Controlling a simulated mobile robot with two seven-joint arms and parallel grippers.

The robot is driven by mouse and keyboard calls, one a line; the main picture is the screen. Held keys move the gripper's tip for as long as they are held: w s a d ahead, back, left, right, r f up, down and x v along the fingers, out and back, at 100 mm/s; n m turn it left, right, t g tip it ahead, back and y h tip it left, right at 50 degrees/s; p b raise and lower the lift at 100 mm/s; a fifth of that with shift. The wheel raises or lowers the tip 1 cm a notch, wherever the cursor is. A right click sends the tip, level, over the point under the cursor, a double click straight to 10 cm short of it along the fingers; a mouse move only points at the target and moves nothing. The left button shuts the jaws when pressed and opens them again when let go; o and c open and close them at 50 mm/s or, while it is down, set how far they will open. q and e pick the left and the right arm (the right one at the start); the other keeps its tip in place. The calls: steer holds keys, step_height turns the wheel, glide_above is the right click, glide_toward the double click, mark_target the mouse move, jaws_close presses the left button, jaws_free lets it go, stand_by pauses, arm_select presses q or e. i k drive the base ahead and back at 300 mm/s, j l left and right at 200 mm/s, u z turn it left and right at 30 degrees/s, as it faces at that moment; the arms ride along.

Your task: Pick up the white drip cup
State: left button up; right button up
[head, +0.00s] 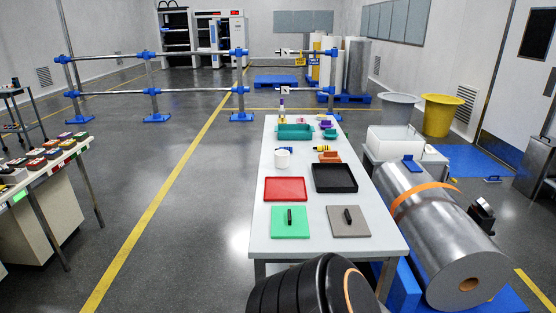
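The white drip cup (282,158) stands upright on the long white table (330,246), left of the middle. It is behind the red tray (285,189) and in front of the teal bin (295,132). Nothing hides its near side. Neither of my grippers shows in the head view, and nothing is seen touching the cup.
A black tray (334,178), a green board (290,222) and a grey board (348,221) lie on the table. An orange block (329,156) is right of the cup. A big metal roll (443,228) lies right of the table. The floor left of it (195,210) is clear.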

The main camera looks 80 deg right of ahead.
mark_target(282, 157)
steer(key=z, duration=2.65)
steer(key=i+j+u, duration=0.3)
steer(key=j+u, duration=0.15)
steer(key=i+j+u, duration=0.95)
steer(key=i+z, duration=0.35)
steer(key=i, duration=0.15)
steer(key=i+j+z, duration=0.2)
steer(key=i+z, duration=0.15)
steer(key=i, duration=0.15)
steer(key=i+z, duration=0.6)
steer(key=z, duration=0.15)
steer(key=i+z, duration=0.4)
steer(key=k+j, duration=0.05)
steer(key=k, duration=0.05)
